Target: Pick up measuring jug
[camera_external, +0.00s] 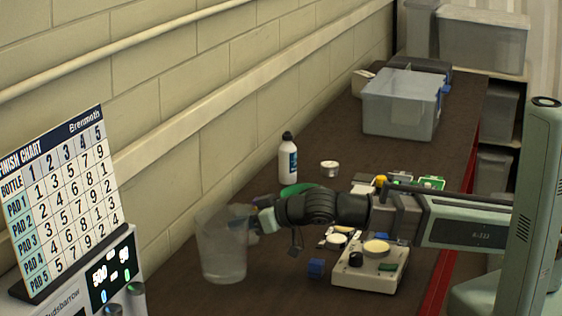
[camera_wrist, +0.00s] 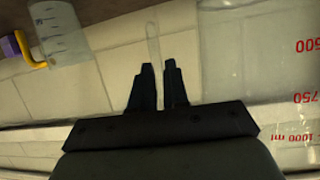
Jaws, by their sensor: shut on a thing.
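The measuring jug (camera_external: 222,255) is clear and translucent, near the left end of the dark bench in the external view. In the wrist view its wall (camera_wrist: 275,65) fills the right side, with red volume marks showing upside down. My gripper (camera_external: 252,220) reaches in from the right, at the jug's upper right side. In the wrist view my gripper's fingers (camera_wrist: 160,70) are close together on a thin clear strip, which looks like the jug's handle (camera_wrist: 153,42). The jug looks about upright; I cannot tell whether its base touches the bench.
A device with round pads (camera_external: 370,268) and a blue block (camera_external: 316,268) lie under my arm. A white bottle (camera_external: 288,160) stands behind. A chart (camera_external: 60,200) stands at left. In the wrist view, a clear container with blue marks (camera_wrist: 62,35) shows upper left.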

